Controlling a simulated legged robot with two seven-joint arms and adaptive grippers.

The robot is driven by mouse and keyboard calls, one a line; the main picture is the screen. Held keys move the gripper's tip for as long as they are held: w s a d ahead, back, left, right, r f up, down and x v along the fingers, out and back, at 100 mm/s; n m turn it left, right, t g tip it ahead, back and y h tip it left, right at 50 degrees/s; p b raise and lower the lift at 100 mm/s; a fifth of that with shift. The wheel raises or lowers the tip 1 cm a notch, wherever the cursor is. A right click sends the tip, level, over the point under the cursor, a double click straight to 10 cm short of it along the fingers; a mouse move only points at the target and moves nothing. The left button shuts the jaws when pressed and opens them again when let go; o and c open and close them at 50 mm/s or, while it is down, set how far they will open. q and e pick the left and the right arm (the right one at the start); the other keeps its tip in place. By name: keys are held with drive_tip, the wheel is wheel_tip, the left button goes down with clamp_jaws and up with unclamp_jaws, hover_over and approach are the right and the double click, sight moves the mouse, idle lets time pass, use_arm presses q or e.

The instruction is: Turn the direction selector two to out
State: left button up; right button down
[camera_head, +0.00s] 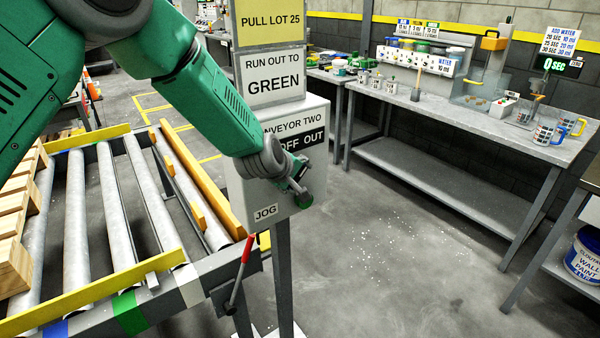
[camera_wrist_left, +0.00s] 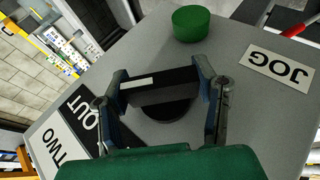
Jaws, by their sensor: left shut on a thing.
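The direction selector (camera_wrist_left: 165,88) is a black knob with a white pointer mark on the face of a pale grey control box (camera_head: 313,165). In the wrist view the white mark lies on the left part of the knob's bar. My left gripper (camera_head: 299,184) is at the box face, with one finger at each end of the knob's bar, shut on it. In the head view the gripper mostly hides the knob. A black and white label (camera_head: 300,140) above reads CONVEYOR TWO, OFF, OUT; its left part is covered by my arm. My right gripper is not in view.
A green button (camera_wrist_left: 187,24) sits close to the selector, near a JOG label (camera_wrist_left: 278,68). A red-handled lever (camera_head: 247,249) stands by the roller conveyor (camera_head: 145,190). A workbench (camera_head: 460,130) is at the back right.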

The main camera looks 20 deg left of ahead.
use_arm(q)
drive_tip(key=shift+w+a+r, duration=0.25)
drive_tip(key=shift+a+r, duration=0.1)
drive_tip(key=o, duration=1.2)
drive_tip(key=shift+c, duration=0.2)
drive_tip(key=shift+s+a+f, duration=0.15)
drive_tip(key=shift+a+f, duration=0.05)
drive_tip(key=shift+s, duration=0.1)
drive_tip(key=v, duration=1.1)
drive_tip(key=shift+s+a+r, duration=0.2)
drive_tip(key=shift+s+r, duration=0.05)
drive_tip(key=shift+r, duration=0.05)
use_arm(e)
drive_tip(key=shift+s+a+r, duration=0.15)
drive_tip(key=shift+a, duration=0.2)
use_arm(q)
drive_tip(key=shift+d+f, duration=0.1)
drive_tip(key=shift+d, duration=0.1)
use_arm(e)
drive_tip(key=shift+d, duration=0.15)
